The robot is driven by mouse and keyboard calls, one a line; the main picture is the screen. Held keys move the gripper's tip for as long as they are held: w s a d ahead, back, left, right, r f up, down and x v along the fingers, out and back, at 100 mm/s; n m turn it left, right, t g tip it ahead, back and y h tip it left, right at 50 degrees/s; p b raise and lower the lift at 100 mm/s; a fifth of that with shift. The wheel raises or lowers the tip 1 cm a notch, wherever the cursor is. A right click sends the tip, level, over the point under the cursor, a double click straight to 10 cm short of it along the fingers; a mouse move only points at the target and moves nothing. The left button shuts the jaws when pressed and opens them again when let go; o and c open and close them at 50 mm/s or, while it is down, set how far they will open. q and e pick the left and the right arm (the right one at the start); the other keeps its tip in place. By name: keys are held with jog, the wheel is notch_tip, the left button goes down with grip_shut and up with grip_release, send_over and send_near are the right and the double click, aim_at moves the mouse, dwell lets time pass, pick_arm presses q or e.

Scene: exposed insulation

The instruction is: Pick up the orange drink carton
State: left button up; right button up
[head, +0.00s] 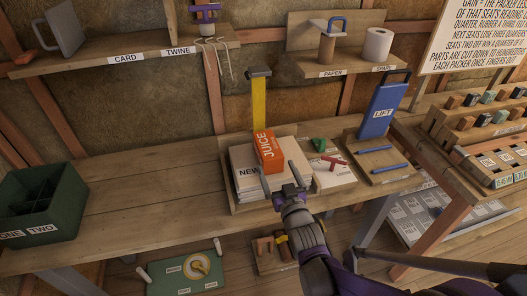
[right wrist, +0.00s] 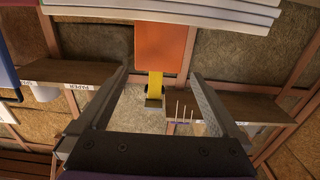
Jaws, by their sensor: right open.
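The orange drink carton (head: 268,152), marked JUICE, lies on a stack of pale sheets (head: 247,180) in a wooden tray on the bench. It also shows in the right wrist view (right wrist: 160,46), beyond my fingers and between their lines. My right gripper (head: 278,171) is open and empty, at the near side of the carton, with one finger toward each side. I see no contact with the carton; the exact gap is hard to judge. In the right wrist view the two fingers (right wrist: 158,74) stand wide apart. My left gripper is not in view.
A yellow upright (head: 259,100) stands behind the carton. To the right are small red and green pieces (head: 322,146) and a blue LIFT board (head: 380,108). A green divided box (head: 38,205) stands at far left. The bench between is clear.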

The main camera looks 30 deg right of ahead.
aim_at(271, 152)
jog(key=x, duration=0.7)
jog(key=shift+w+d+f, duration=0.15)
jog(key=shift+w+d, duration=0.05)
jog(key=shift+w, duration=0.05)
jog(key=c, duration=1.1)
jog(key=shift+c, duration=0.2)
